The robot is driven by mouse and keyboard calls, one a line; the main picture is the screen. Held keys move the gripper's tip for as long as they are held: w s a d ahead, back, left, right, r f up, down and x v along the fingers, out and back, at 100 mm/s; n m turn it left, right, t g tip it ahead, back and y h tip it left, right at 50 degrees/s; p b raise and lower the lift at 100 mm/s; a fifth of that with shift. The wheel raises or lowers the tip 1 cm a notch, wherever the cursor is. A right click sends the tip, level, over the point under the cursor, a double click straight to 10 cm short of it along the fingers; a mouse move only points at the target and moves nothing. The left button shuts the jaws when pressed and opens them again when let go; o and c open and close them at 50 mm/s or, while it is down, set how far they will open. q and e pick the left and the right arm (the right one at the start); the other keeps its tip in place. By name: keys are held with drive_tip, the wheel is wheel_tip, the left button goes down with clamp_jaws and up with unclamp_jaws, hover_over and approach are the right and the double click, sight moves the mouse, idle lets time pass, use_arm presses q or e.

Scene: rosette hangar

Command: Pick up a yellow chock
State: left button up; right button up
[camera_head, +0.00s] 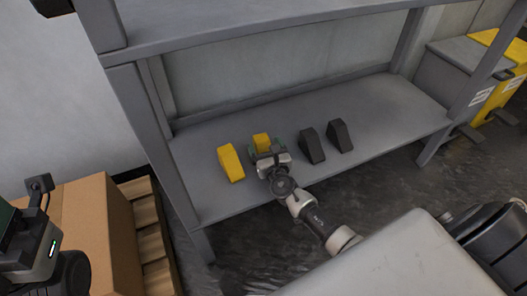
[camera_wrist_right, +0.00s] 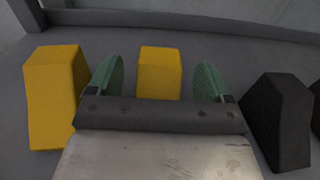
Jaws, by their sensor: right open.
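Two yellow chocks sit on the lower grey shelf. The left yellow chock (camera_head: 230,163) stands clear of my gripper; it also shows at the left of the right wrist view (camera_wrist_right: 55,97). The other yellow chock (camera_head: 261,141) is partly hidden behind my right gripper (camera_head: 267,153). In the right wrist view this chock (camera_wrist_right: 159,72) shows between and beyond the green fingers of my right gripper (camera_wrist_right: 157,82), which is open and empty. I cannot tell if the fingers touch it. Part of my left wrist (camera_head: 38,255) shows at the lower left; its jaws cannot be made out.
Two black chocks (camera_head: 312,146) (camera_head: 340,136) stand right of my right gripper on the shelf (camera_head: 390,105). An upper shelf (camera_head: 220,22) and posts frame the space. A cardboard box (camera_head: 95,235) on a pallet stands left. Yellow-and-grey units (camera_head: 465,62) stand right.

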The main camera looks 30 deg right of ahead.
drive_tip(key=shift+c, duration=0.2)
drive_tip(key=c, duration=1.1)
drive_tip(key=shift+r, duration=0.1)
